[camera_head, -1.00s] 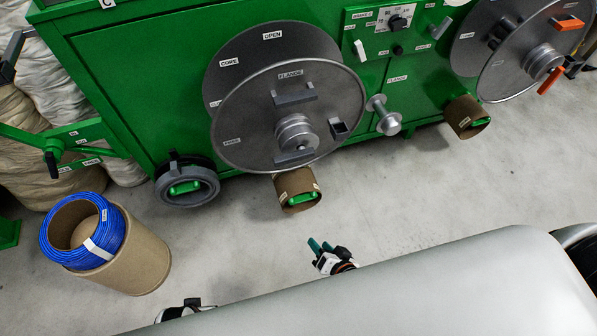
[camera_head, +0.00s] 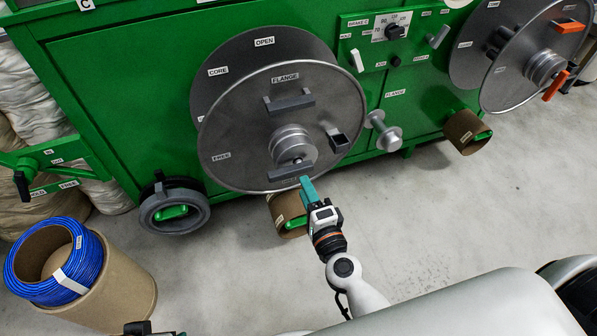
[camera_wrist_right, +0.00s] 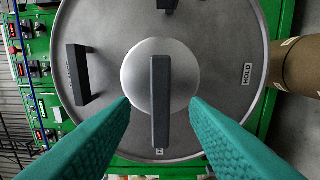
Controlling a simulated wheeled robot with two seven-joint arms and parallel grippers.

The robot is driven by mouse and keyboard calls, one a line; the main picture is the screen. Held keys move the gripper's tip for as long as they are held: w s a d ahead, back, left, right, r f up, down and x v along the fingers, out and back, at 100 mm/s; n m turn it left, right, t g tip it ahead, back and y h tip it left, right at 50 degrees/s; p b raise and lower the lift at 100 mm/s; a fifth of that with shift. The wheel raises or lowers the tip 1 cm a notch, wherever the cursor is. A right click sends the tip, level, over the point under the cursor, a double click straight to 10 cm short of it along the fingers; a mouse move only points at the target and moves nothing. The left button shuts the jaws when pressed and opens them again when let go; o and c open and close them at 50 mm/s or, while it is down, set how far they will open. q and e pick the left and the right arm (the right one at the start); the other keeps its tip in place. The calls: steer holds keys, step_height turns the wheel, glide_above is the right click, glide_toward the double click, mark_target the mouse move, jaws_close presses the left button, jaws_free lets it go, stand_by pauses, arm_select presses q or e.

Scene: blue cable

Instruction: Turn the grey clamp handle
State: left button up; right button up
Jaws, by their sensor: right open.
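The grey clamp handle (camera_head: 291,171) is a bar across the round silver hub of the large grey flange disc (camera_head: 235,130). In the right wrist view the handle (camera_wrist_right: 160,103) stands upright in the picture over the hub (camera_wrist_right: 137,78). My right gripper (camera_head: 306,183) is just below the handle in the head view. In the right wrist view its teal fingers (camera_wrist_right: 160,108) are open and spread to either side of the handle's lower half, with a gap on each side.
A second bracket (camera_head: 290,103) and a small dark block (camera_head: 338,139) stick out of the disc. A cardboard core (camera_head: 287,213) sits below it. A blue cable coil (camera_head: 76,272) rests on a cardboard drum (camera_head: 130,292) at left.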

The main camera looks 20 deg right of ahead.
mark_target(298, 173)
steer(key=w, duration=0.5)
steer(key=shift+w+a, duration=0.1)
steer(key=shift+w, duration=0.3)
jaws_close()
